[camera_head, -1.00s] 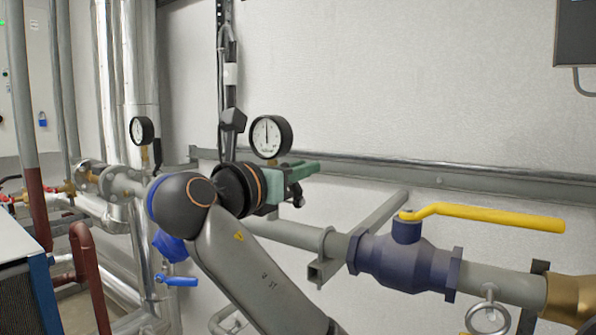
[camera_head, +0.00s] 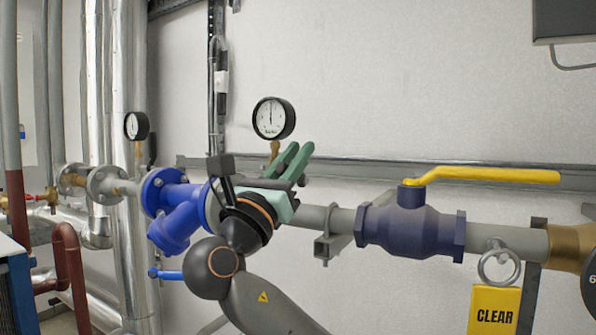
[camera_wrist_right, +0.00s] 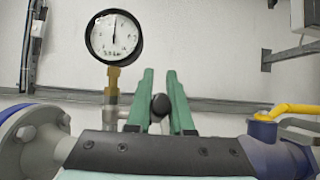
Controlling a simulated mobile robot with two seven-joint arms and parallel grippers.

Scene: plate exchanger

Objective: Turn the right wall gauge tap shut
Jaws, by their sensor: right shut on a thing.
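The right wall gauge (camera_head: 273,118) is a round white dial with a black rim on a brass stem above the pipe. It also shows in the right wrist view (camera_wrist_right: 114,36). My right gripper (camera_head: 297,155) is just below and right of this gauge, its green fingers pointing up and right. In the wrist view the fingers (camera_wrist_right: 161,98) stand either side of the black, round-ended tap handle (camera_wrist_right: 160,106), shut on it. The handle sits right of the brass stem (camera_wrist_right: 112,80). The tap body is partly hidden by the gripper. My left gripper is not in view.
A second gauge (camera_head: 136,125) stands further left. A blue flanged valve body (camera_head: 178,222) is left of my gripper. A dark blue valve (camera_head: 410,228) with a yellow lever (camera_head: 490,174) is to the right. A yellow CLEAR tag (camera_head: 494,311) hangs lower right. A wall rail (camera_head: 400,171) runs behind.

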